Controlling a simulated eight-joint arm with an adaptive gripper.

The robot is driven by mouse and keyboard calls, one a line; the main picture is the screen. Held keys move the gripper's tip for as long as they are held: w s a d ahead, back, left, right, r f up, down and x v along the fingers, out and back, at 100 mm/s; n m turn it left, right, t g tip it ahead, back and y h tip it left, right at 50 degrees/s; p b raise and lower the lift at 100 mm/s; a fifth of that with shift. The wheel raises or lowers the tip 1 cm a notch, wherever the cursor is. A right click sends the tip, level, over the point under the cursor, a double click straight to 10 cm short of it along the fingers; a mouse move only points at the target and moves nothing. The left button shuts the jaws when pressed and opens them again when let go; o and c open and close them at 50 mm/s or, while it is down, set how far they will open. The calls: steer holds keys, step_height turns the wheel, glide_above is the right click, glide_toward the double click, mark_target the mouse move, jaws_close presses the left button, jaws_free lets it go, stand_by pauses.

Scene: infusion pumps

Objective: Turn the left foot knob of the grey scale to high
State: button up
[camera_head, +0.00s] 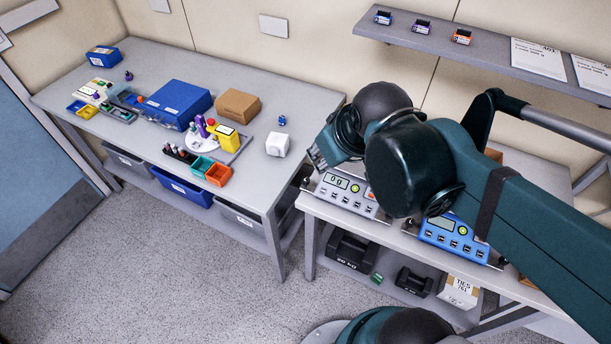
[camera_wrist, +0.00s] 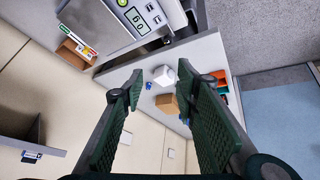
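The grey scale (camera_head: 343,190) stands at the left end of the right-hand bench, with a green display and a row of buttons. Part of it shows at the top of the wrist view (camera_wrist: 98,28), display tilted. A small dark knob (camera_head: 307,184) shows at its left front corner in the head view. I cannot read its setting. My gripper (camera_head: 320,158) is just above and behind the scale's left end in the head view. In the wrist view my gripper (camera_wrist: 160,82) has its two green fingers wide apart with nothing between them. My arm hides the scale's back and right parts.
A blue scale (camera_head: 453,238) stands right of the grey one, partly behind my arm. The left table (camera_head: 300,105) carries a white cube (camera_head: 277,144), a cardboard box (camera_head: 238,106) and blue boxes. A wall shelf (camera_head: 440,45) hangs above. A gap separates the two benches.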

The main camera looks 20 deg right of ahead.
steer(key=w+n, duration=0.2)
steer(key=n, duration=0.1)
steer(key=n+g+p, duration=0.4)
steer(key=n+g, duration=0.2)
steer(key=n, duration=1.3)
glide_above(305, 179)
steer(key=shift+f, duration=7.2)
steer(key=shift+f, duration=0.15)
steer(key=shift+f+b, duration=0.4)
steer(key=shift+f, duration=3.3)
steer(key=shift+c, duration=0.7)
steer(key=c, duration=0.8)
